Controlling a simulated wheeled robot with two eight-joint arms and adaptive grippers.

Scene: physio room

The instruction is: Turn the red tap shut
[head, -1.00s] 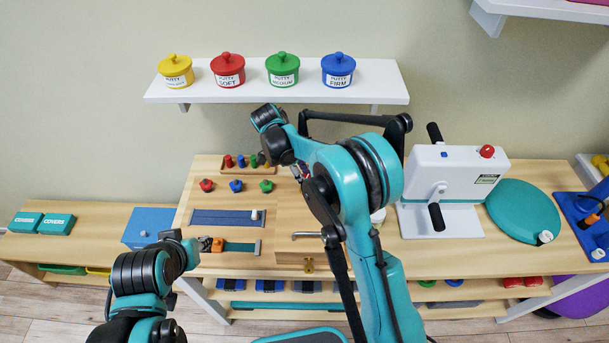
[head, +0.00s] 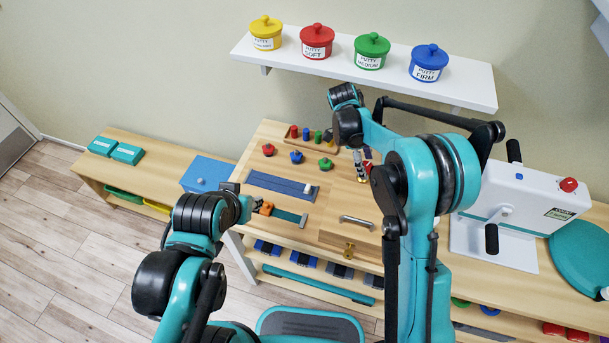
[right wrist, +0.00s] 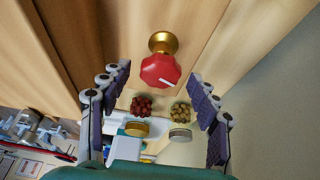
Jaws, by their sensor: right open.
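The red tap (right wrist: 161,70) fills the upper middle of the right wrist view. It is a red faceted knob with a white line on its face and a brass base (right wrist: 163,42) against wood. My right gripper (right wrist: 159,108) is open, with its two dark padded fingers on either side below the knob; neither visibly touches it. In the head view the right gripper (head: 362,168) hangs over the bench, partly behind my arm; I cannot tell the tap clearly there. My left gripper (head: 252,204) is beside an orange block (head: 266,209); its fingers are too small to read.
Red (head: 268,150), blue (head: 296,157) and green (head: 326,164) knobs stand on the bench left of the right gripper. A white machine (head: 515,215) stands at right. Putty pots line the shelf (head: 470,92) above. Two jars (right wrist: 141,105) show beyond the tap.

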